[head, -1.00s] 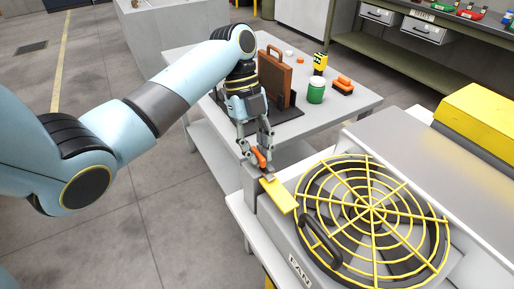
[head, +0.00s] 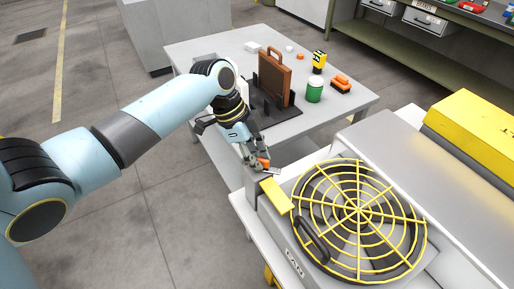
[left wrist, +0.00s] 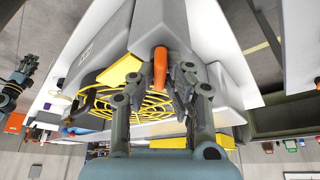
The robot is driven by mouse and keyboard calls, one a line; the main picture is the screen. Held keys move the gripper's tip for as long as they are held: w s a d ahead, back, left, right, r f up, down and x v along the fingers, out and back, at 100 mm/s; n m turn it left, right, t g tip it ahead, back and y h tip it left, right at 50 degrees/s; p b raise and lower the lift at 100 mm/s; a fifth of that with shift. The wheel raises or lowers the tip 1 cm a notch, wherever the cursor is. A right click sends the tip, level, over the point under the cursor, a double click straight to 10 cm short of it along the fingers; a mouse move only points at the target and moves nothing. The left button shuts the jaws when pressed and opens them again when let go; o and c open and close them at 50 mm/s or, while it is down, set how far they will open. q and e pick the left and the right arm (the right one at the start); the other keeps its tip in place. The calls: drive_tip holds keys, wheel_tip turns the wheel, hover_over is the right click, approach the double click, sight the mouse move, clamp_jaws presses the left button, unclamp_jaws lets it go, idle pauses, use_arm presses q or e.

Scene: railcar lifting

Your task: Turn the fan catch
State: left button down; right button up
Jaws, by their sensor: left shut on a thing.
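The fan catch (left wrist: 160,66) has an orange handle, which also shows in the head view (head: 263,162). It sits at the corner of the grey fan housing, beside a yellow plate (head: 277,196). My left gripper (head: 257,165) is at the catch with its fingers shut on the orange handle; the left wrist view shows the handle between the fingers (left wrist: 168,83). The round fan (head: 358,215) with its yellow wire guard lies to the right, with a dark grip handle (head: 312,240) at its near left.
A grey table (head: 216,45) behind holds a brown case (head: 275,78) in a black stand, a green-sided jar (head: 314,91), a yellow-black tool (head: 319,61) and orange items. A yellow box (head: 482,132) lies at the right. The floor at the left is open.

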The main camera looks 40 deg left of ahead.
use_arm(q)
drive_tip(key=n, duration=0.2)
drive_tip(key=n+t+y, duration=0.1)
drive_tip(key=n, duration=0.1)
drive_tip(key=shift+s+n+t, duration=0.1)
drive_tip(key=shift+n+t, duration=0.2)
drive_tip(key=n+y, duration=0.1)
drive_tip(key=n, duration=0.1)
drive_tip(key=shift+d+n+t, duration=0.1)
drive_tip(key=shift+n+t, duration=0.2)
drive_tip(key=shift+n, duration=0.7)
drive_tip(key=shift+y, duration=0.3)
drive_tip(key=c, duration=1.4)
unclamp_jaws()
drive_tip(key=shift+o, duration=0.2)
